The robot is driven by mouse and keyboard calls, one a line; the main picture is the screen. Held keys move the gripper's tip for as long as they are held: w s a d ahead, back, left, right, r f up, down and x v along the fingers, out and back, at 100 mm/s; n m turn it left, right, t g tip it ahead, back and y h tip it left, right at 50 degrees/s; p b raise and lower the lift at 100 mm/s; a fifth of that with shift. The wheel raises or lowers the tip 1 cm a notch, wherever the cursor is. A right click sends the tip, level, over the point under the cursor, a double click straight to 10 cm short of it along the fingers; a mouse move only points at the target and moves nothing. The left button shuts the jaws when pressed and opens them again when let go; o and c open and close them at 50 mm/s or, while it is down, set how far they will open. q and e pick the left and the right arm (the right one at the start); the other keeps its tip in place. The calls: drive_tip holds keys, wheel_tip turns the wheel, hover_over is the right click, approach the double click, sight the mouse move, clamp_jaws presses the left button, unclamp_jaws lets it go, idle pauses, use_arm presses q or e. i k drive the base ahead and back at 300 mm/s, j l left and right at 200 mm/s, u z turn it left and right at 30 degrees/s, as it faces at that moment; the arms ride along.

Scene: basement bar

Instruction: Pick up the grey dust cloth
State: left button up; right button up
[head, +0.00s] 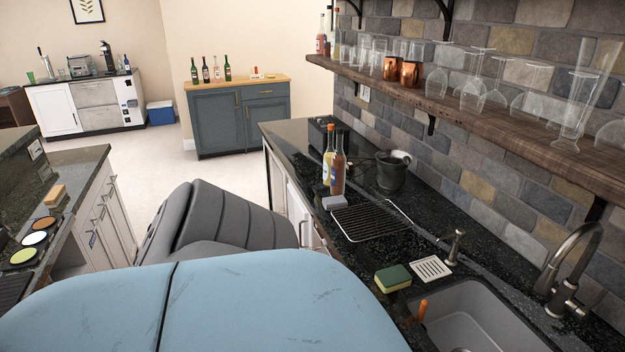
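A small light grey folded thing (334,202), which looks like the grey dust cloth, lies on the dark counter (415,218). Neither of my grippers shows in the head view.
Two bottles (338,172) and a dark metal pot (391,172) stand behind the rack. A green-yellow sponge (393,278), a white drain tile (432,268) and a sink (475,325) are nearer. A grey padded seat (215,220) stands left of the counter.

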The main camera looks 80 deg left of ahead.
sight(329, 203)
drive_tip(key=u, duration=2.3)
drive_tip(key=z, duration=1.25)
drive_tip(key=j+z, duration=0.7)
drive_tip(key=z, duration=0.15)
drive_tip(key=j+z, duration=0.15)
drive_tip(key=j, duration=0.4)
drive_tip(key=k+j+z, duration=0.15)
drive_tip(key=j, duration=0.4)
drive_tip(key=k+j, duration=0.1)
drive_tip(key=j, duration=0.25)
drive_tip(key=k+j, duration=0.1)
drive_tip(key=j, duration=0.25)
drive_tip(key=j+z, duration=0.1)
drive_tip(key=j, duration=0.3)
drive_tip(key=k, duration=0.05)
